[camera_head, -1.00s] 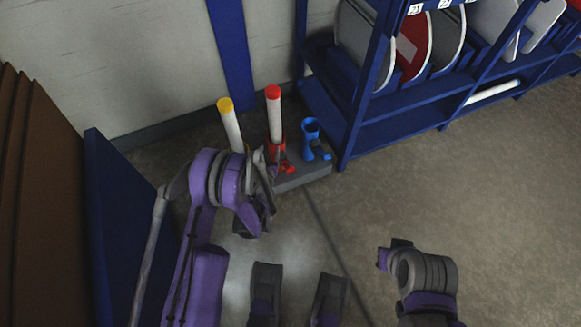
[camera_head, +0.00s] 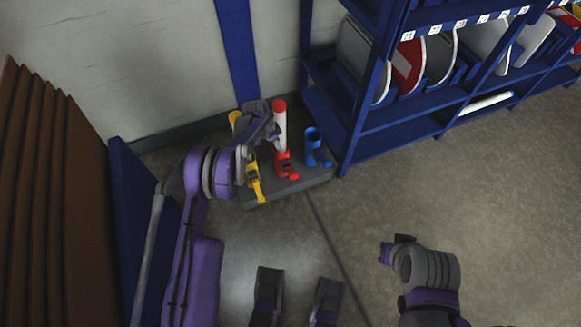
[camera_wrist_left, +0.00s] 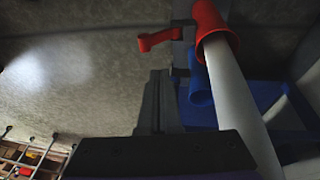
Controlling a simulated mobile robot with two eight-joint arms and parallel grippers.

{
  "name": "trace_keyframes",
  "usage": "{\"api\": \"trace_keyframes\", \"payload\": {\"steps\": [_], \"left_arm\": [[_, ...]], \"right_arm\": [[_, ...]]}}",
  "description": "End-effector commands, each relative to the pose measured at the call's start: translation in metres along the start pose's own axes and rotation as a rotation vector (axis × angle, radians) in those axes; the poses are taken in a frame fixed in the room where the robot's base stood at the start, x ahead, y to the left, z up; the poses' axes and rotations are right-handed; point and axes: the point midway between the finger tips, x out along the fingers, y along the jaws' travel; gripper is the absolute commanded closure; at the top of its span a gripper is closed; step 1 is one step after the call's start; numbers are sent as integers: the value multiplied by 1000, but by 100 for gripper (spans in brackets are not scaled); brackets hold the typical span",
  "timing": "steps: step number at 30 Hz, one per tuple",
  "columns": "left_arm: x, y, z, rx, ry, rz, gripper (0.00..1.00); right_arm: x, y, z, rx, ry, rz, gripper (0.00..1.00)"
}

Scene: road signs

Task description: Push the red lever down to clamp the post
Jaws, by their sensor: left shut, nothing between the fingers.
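A white post with a red cap (camera_head: 279,108) stands upright in a red holder (camera_head: 282,158) on a dark base. The red lever (camera_head: 289,174) sticks out low at the front of that holder. In the left wrist view, the lever (camera_wrist_left: 158,39) juts out left from the red holder (camera_wrist_left: 210,20), beside the white post (camera_wrist_left: 238,100). My left gripper (camera_head: 274,134) is shut and empty, beside the post and above the lever; its closed fingers (camera_wrist_left: 160,75) point towards the lever, apart from it. My right gripper (camera_head: 386,256) is low at the right, away from the base; its fingers are unclear.
A yellow holder with a lever (camera_head: 256,185) stands left of the red one; its post is partly behind my left arm. An empty blue holder (camera_head: 312,145) stands to the right. A blue shelf (camera_head: 390,130) holds round signs. The floor in front is clear.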

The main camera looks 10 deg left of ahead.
Motion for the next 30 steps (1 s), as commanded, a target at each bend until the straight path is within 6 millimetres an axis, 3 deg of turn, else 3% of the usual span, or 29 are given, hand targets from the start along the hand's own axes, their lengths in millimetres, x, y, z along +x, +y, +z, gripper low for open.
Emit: {"api": "trace_keyframes", "payload": {"steps": [5,17,23,30], "left_arm": [[-9,6,-6,53,16,46,100],[-2,6,-6,53,16,45,100],[32,7,-6,54,16,45,100],[84,10,-6,54,15,46,100]], "right_arm": [[-3,0,-1,0,1,0,100],[-1,0,0,0,0,0,100],[5,0,2,0,-2,0,100],[13,0,5,0,-5,0,100]]}}
